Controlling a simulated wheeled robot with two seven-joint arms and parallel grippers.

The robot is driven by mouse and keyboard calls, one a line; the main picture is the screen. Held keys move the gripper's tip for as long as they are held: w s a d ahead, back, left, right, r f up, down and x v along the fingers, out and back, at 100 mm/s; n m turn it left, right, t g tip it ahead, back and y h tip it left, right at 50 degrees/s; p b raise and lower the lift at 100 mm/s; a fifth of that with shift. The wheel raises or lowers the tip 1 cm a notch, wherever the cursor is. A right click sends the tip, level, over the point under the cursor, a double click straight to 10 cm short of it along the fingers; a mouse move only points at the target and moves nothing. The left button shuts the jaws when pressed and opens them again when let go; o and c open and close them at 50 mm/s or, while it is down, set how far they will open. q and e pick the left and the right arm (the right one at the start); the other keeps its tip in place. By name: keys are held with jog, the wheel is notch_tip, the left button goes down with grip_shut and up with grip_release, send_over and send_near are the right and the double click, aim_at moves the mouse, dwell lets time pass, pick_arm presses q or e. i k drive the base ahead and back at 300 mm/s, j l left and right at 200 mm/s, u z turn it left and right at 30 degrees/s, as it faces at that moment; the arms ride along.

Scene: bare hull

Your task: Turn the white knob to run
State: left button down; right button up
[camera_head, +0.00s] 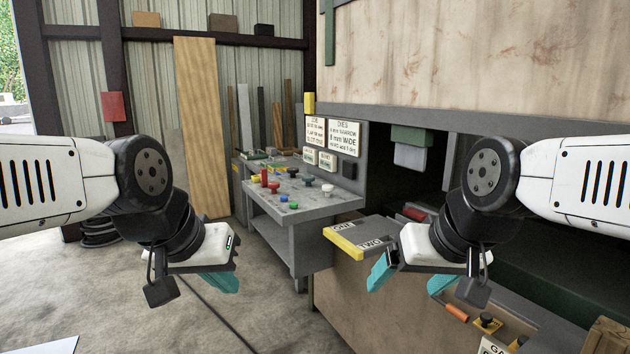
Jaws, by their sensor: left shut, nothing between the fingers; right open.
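A small white knob (327,188) stands on the right part of the sloping top of a grey control console (318,208). It is too small to read its setting or any "run" mark. My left gripper (220,282) is shut and empty, with teal fingertips, in front of the console and lower left of the knob. Neither gripper touches the console.
Signs (343,137) hang behind. The concrete floor (130,290) at left is mostly clear.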

aim_at(327, 188)
jog(key=i+u, duration=0.2)
jog(key=i, duration=0.25)
jog(key=i+l+u, duration=0.15)
jog(key=i, duration=0.25)
jog(key=i+l+u, duration=0.2)
jog(key=i, duration=0.25)
jog(key=i+l+u, duration=0.2)
jog(key=i, duration=0.2)
